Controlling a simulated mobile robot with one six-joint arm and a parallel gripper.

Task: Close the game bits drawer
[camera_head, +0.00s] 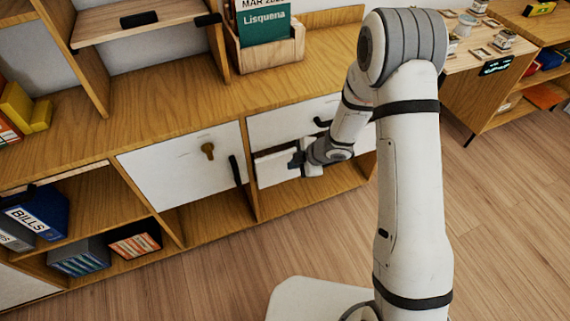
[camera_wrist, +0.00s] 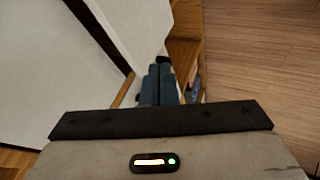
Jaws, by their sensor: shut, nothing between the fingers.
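Two white drawers are stacked in the wooden unit. The upper drawer (camera_head: 278,124) has a black handle and looks flush. The lower drawer (camera_head: 274,168) has its front partly hidden behind my gripper, and a strip along its top edge shows, so it may stand slightly out. No label tells which is the game bits drawer. My gripper (camera_head: 294,163) is shut and empty at the right part of the lower front. In the wrist view its fingers (camera_wrist: 160,72) are together beside a white panel (camera_wrist: 130,35); whether they touch it I cannot tell.
A white door (camera_head: 185,175) with a key and a black handle is left of the drawers. Open shelves with a blue binder (camera_head: 40,212) lie further left. A wooden box (camera_head: 270,50) stands on top. The wooden floor (camera_head: 500,220) is clear at right.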

